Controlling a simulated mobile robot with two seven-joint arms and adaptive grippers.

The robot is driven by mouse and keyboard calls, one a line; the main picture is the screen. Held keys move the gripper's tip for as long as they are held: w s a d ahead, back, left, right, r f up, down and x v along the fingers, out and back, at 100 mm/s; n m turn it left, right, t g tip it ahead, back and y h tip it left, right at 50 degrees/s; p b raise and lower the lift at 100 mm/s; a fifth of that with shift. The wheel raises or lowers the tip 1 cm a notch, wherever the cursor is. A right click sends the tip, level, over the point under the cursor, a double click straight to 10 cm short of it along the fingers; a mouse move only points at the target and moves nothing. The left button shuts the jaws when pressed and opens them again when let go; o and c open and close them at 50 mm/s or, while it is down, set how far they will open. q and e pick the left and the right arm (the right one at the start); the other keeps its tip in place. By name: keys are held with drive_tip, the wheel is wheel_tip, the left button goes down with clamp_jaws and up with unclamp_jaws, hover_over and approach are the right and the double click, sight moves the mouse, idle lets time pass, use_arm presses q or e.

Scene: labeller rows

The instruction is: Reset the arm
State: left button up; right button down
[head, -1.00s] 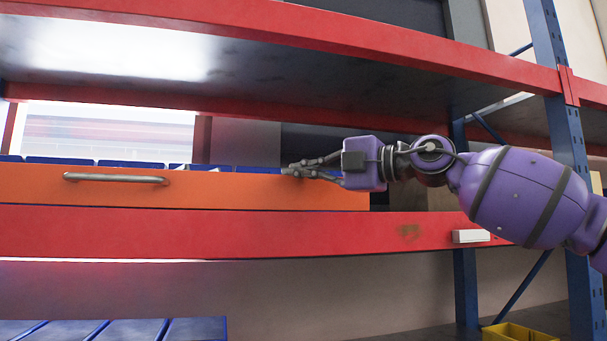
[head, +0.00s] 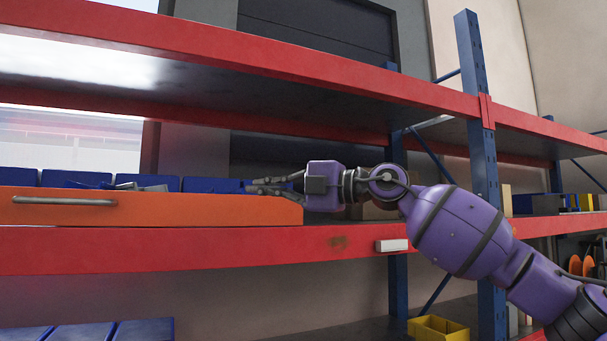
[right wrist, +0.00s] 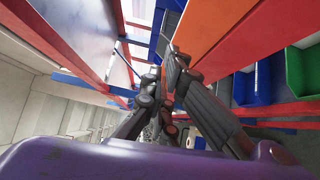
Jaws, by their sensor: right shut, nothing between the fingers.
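My right gripper (head: 266,185) is shut and empty in the head view. My purple right arm comes in from the right and holds the gripper out to the left, in front of the rack. Its fingertips are by the right end of the orange drawer (head: 160,208), near its top edge; I cannot tell whether they touch it. In the right wrist view the fingers of the gripper (right wrist: 168,70) point up the picture, with orange and red surfaces beside them. My left gripper is not in view.
Red shelf beams (head: 290,62) run above and below the drawer. A blue upright (head: 470,90) stands behind my arm. Blue bins (head: 215,185) show behind the drawer front. A white label holder (head: 392,245) sits on the lower beam. A yellow crate (head: 437,328) is below.

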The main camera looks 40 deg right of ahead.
drive_tip(key=v, duration=0.5)
drive_tip(key=shift+s+d+f, duration=0.15)
drive_tip(key=shift+s+f, duration=0.15)
drive_tip(key=shift+f, duration=0.05)
